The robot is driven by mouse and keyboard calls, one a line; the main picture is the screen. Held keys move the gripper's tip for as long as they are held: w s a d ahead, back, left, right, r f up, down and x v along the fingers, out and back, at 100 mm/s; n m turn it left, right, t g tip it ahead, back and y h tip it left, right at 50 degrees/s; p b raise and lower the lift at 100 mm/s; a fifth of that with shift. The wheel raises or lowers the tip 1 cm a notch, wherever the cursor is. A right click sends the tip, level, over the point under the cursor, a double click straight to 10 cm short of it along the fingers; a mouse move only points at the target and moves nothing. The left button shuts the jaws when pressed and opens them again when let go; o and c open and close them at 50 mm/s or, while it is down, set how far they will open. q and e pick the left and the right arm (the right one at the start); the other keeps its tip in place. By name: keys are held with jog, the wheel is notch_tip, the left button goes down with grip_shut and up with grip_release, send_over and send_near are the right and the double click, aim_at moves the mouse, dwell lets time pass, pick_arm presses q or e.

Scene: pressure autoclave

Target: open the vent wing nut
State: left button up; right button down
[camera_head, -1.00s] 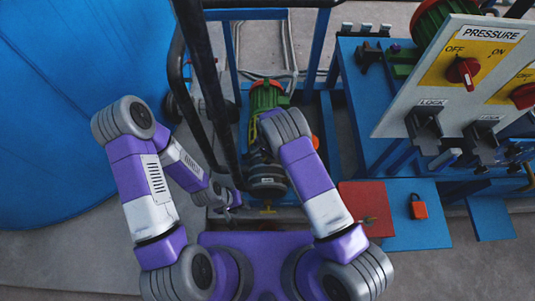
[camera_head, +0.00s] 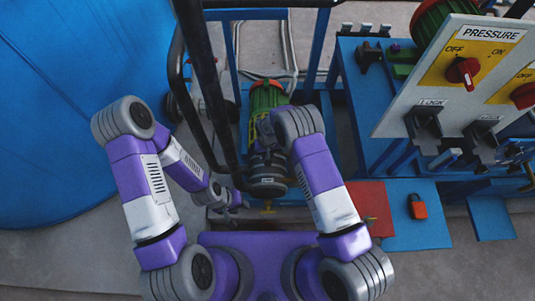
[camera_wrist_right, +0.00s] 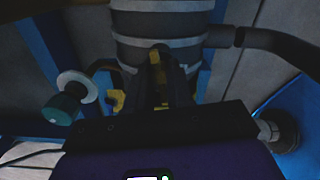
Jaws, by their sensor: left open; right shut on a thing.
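The vent wing nut appears to be the yellow piece (camera_wrist_right: 156,68) below the grey cylindrical body (camera_wrist_right: 160,30) in the right wrist view. My right gripper (camera_wrist_right: 163,82) has its dark fingers on either side of this yellow piece and is shut on it; the fingers hide part of it. In the head view my right arm hides that gripper. My left gripper (camera_head: 234,204) is open and empty, low beside the grey motor end (camera_head: 267,178).
In the right wrist view a teal knob (camera_wrist_right: 60,108) with a pale disc is at left, and a dark pipe (camera_wrist_right: 275,45) at right.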

jog(key=shift+n, duration=0.6)
jog(key=c, duration=1)
grip_release()
notch_tip(320, 180, up, 8)
jog(key=p, duration=0.2)
jog(key=shift+f+p, duration=0.2)
jog(key=shift+p, duration=0.2)
jog(key=shift+f, duration=0.1)
